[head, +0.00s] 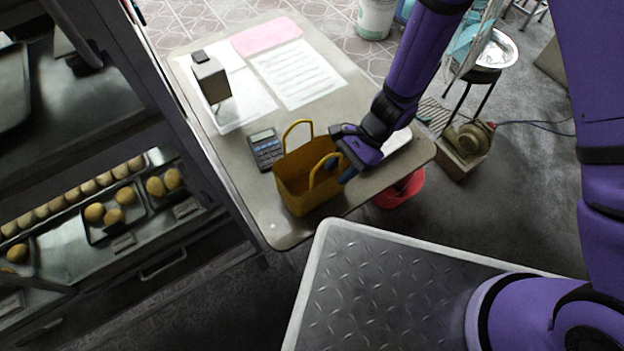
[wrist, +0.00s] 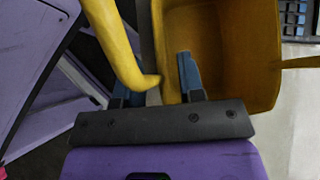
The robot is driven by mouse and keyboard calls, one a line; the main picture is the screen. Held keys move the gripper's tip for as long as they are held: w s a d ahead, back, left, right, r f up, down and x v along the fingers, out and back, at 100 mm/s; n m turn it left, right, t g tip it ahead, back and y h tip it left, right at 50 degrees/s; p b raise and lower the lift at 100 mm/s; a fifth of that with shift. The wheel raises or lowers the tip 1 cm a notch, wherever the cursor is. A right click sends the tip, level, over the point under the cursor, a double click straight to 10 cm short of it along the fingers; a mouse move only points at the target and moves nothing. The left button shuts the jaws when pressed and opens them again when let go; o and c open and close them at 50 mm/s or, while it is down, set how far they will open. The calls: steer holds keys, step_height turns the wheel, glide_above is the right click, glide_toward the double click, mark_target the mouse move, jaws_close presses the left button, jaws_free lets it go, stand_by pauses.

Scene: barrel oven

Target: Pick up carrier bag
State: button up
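The carrier bag (head: 303,185), a yellow open-topped bag with two upright looped handles, stands on the table's near edge in the head view. My gripper (head: 345,165) reaches it from the right, at its right side near the handle. In the wrist view, my gripper (wrist: 155,90) has its two blue fingers spread apart. The bag's wall (wrist: 235,60) and a handle (wrist: 115,40) are close to them; one finger shows against the bag's inside. The handle end lies between the fingers. Whether either finger touches the bag cannot be told.
The table (head: 235,165) also holds a calculator (head: 265,149), papers (head: 300,75), a pink sheet (head: 267,37) and a small grey box device (head: 210,80). A shelf with trays of buns (head: 115,215) stands left. A red bowl (head: 400,190) is below the table's right edge.

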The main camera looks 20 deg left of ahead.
jaws_close()
steer(key=shift+r, duration=0.1)
